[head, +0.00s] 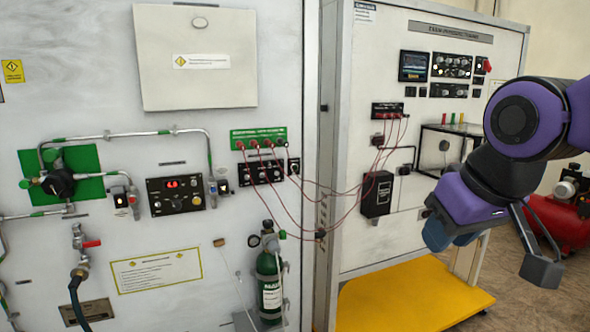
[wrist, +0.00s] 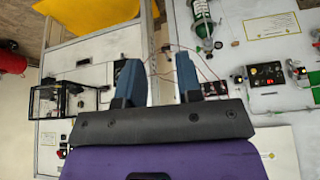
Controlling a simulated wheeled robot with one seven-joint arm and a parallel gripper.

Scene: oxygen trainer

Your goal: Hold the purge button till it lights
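A black control panel (head: 175,191) with a red display and several small knobs or buttons is on the white wall board at left. Its labels are too small to read, so I cannot tell which control is the purge button. The panel also shows at the right of the wrist view (wrist: 267,74). My gripper (wrist: 158,73) has its two blue fingers spread apart with nothing between them. In the head view it is at the right, in front of the second board, well away from the panel and touching nothing.
A green cylinder (head: 269,285) stands against the board. Red cables (head: 330,205) hang between the green-labelled sockets (head: 259,139) and the second board. A yellow platform (head: 405,298) juts out below that board. A red compressor (head: 562,222) is at far right.

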